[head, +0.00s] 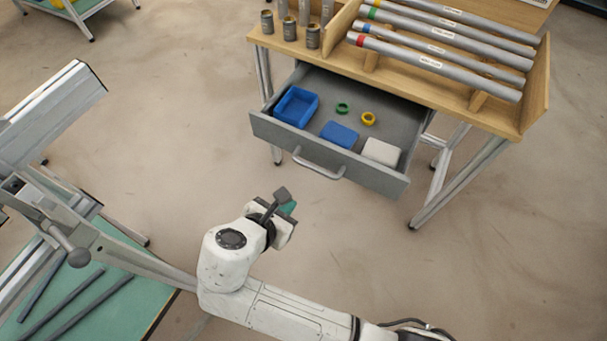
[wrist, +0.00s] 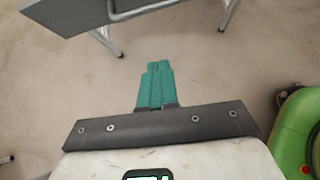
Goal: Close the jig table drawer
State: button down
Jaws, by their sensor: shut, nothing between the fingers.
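The jig table (head: 530,115) has a grey drawer (head: 275,133) pulled out toward me in the head view. The drawer's bar handle (head: 318,168) is on the middle of its front. In the wrist view the drawer front (wrist: 65,15) shows at the top left, with part of the handle (wrist: 140,10) at the top edge. My gripper (head: 288,207) is in front of the drawer and apart from it. In the wrist view its teal fingers (wrist: 156,85) are together with nothing between them.
The drawer holds a blue bin (head: 297,106), a blue block, a white block and green and yellow rings. Labelled tubes (head: 435,60) lie on the table top. A grey machine (head: 45,110) stands at the left. Floor is open between gripper and drawer.

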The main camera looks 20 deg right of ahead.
jog(key=w+d+f+b, duration=0.1)
jog(key=w+d+f, duration=0.4)
jog(key=w+d, duration=0.2)
jog(key=shift+d+f+n, duration=0.15)
jog(key=shift+d+n, duration=0.25)
jog(key=shift+d, duration=0.4)
jog(key=shift+w, duration=0.1)
jog(key=p, duration=0.1)
send_over(346, 121)
jog(key=shift+s+a, duration=0.3)
jog(key=shift+s, duration=0.05)
jog(key=shift+w+d, duration=0.15)
jog(key=shift+d, duration=0.1)
jog(key=shift+w+d+t, duration=0.1)
jog(key=shift+w+t, duration=0.1)
jog(key=shift+t, duration=0.1)
